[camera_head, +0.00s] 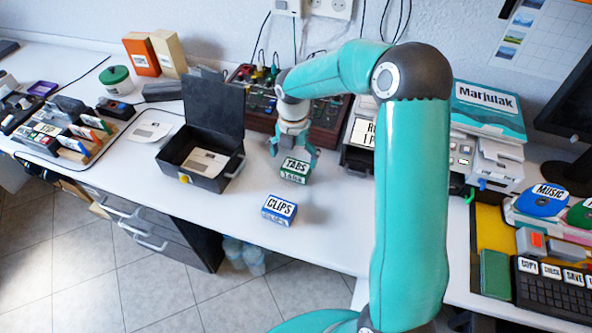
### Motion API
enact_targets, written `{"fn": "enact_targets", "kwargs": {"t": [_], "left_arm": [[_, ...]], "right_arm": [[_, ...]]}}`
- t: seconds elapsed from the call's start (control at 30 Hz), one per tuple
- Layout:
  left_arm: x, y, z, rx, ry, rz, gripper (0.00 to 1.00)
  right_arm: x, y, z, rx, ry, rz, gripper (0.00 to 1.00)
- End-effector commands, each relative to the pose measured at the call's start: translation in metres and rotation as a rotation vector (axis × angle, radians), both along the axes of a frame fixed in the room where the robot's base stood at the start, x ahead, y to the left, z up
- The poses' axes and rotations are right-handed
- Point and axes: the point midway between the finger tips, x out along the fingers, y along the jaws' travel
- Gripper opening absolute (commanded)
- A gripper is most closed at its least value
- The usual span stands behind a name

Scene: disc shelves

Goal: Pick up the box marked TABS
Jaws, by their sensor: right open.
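The green and white box marked TABS (294,172) stands on the white desk, left of the picture's middle. My right gripper (293,153) points down just above and around the top of this box, with its fingers open. I cannot tell whether the fingers touch the box. A blue and white box marked CLIPS (279,210) lies on the desk in front of the TABS box. My left gripper is not in view.
An open dark case (222,170) with papers inside stands to the left. A panel with knobs and plugs (328,113) is behind my right gripper. The desk's front edge (300,254) runs below the CLIPS box.

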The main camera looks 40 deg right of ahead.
Motion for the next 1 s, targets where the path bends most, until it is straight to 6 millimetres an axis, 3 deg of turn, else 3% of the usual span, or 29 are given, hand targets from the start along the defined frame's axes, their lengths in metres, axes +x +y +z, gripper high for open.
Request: {"fn": "enact_targets", "kwargs": {"t": [0.4, 0.7, 1.0], "left_arm": [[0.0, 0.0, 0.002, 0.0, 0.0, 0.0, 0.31], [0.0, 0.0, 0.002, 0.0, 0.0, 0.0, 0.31], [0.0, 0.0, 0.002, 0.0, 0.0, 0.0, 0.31]], "right_arm": [[-0.003, -0.006, -0.048, 0.001, 0.004, -0.001, 1.0], [-0.003, -0.006, -0.052, 0.0, 0.001, -0.001, 1.0], [-0.002, -0.006, -0.052, 0.0, 0.0, 0.0, 0.5]]}}
